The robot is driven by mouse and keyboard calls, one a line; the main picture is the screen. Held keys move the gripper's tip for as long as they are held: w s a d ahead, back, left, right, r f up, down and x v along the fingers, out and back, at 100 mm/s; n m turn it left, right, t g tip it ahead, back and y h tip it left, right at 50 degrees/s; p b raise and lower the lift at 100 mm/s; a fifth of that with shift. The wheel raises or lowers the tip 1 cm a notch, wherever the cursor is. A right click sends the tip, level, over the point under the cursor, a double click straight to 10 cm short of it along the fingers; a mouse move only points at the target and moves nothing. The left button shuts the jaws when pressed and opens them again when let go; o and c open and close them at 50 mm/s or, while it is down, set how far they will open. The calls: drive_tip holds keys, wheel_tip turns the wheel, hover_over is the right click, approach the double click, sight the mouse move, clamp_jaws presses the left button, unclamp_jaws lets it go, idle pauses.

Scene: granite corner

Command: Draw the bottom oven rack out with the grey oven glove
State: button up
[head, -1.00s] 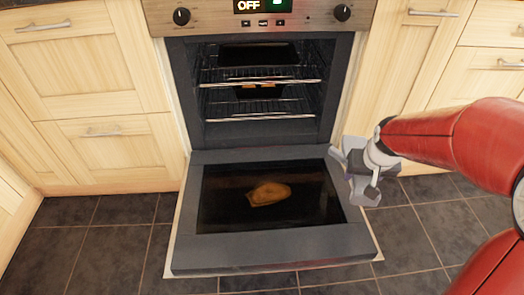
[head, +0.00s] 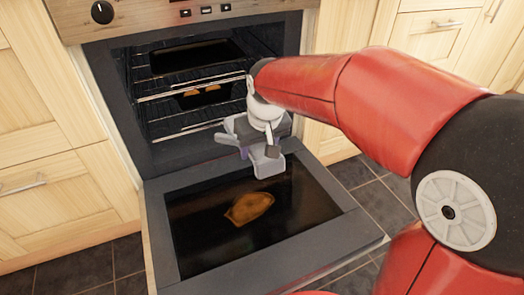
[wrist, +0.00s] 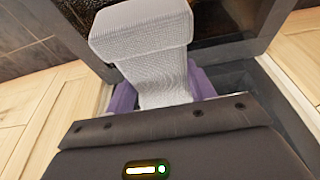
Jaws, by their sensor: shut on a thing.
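My gripper (head: 260,147) is shut on the grey oven glove (head: 268,165), above the open oven door near its right side. In the wrist view, the pale grey knitted glove (wrist: 155,50) sits between my purple fingers (wrist: 163,92). The bottom oven rack (head: 190,131) is inside the oven, its front bar to the left of my gripper and apart from it. My gripper and arm hide the right end of the racks.
The oven door (head: 240,265) is folded down, with a brown item (head: 249,208) on its glass. An upper rack (head: 165,95) and a dark tray with food (head: 205,96) are inside. Wooden cupboards (head: 60,190) stand on both sides. Dark floor tiles are clear at right.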

drive_tip(key=w+a+p, duration=0.1)
drive_tip(key=w, duration=0.2)
drive_tip(key=w+a+f, duration=0.1)
drive_tip(key=w+a, duration=0.1)
drive_tip(key=w, duration=0.2)
drive_tip(key=w+a+f+p, duration=0.1)
drive_tip(key=w+a, duration=0.1)
drive_tip(key=w, duration=0.2)
drive_tip(key=shift+a+p, duration=0.2)
drive_tip(key=shift+p, duration=0.1)
drive_tip(key=shift+w+f+b, duration=0.15)
drive_tip(key=shift+f+b, duration=0.2)
drive_tip(key=shift+f, duration=0.15)
drive_tip(key=shift+b+x, duration=0.5)
drive_tip(key=shift+x, duration=0.45)
drive_tip(key=s+d+b, duration=0.1)
drive_tip(key=s+d, duration=0.1)
drive_tip(key=s, duration=0.3)
drive_tip(key=shift+s+d+b, duration=0.35)
drive_tip(key=shift+b, duration=0.05)
